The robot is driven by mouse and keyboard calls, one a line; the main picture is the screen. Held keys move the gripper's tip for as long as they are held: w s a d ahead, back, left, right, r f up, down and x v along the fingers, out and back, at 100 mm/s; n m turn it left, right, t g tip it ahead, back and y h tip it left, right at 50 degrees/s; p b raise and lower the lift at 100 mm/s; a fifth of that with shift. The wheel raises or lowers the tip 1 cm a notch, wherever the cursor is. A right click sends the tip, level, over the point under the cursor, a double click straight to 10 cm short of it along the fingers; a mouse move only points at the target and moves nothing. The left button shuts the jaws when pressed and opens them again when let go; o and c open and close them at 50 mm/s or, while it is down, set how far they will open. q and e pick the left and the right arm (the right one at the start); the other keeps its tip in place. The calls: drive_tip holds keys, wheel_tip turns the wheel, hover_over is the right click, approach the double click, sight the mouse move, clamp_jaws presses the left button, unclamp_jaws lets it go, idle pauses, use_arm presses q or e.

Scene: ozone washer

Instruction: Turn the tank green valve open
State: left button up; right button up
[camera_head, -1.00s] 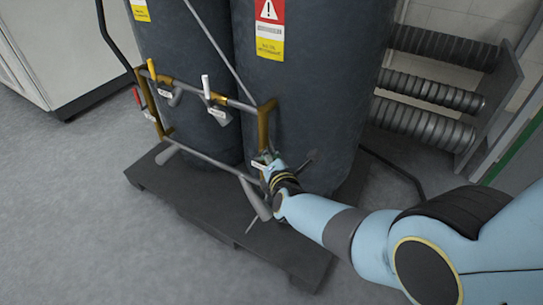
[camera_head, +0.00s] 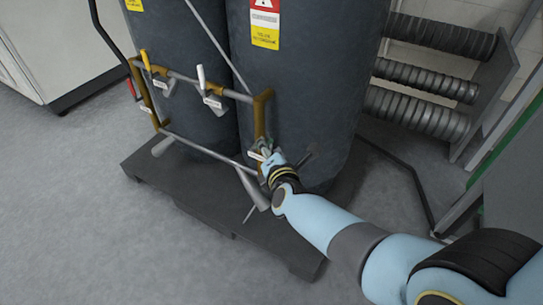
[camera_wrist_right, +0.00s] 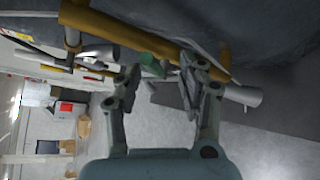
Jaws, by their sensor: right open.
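The green valve handle (camera_wrist_right: 152,65) shows in the right wrist view beside the yellow-brown pipe, between the tips of my open right gripper (camera_wrist_right: 160,77). I cannot tell whether the fingers touch it. In the head view my right gripper (camera_head: 268,158) is at the lower end of the right upright pipe (camera_head: 262,115), in front of the tank (camera_head: 300,90). There the handle is mostly hidden by the gripper and too small to make out. My left gripper is not in view.
Yellow (camera_head: 146,60), white (camera_head: 201,77) and red (camera_head: 131,89) valve handles sit on the pipe frame to the left. The tanks stand on a dark pallet (camera_head: 215,205). Ribbed cylinders (camera_head: 425,80) are at the right. The floor in front is clear.

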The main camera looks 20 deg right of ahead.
drive_tip(key=v, duration=0.4)
drive_tip(key=shift+s+a+r, duration=0.1)
drive_tip(key=shift+s, duration=0.1)
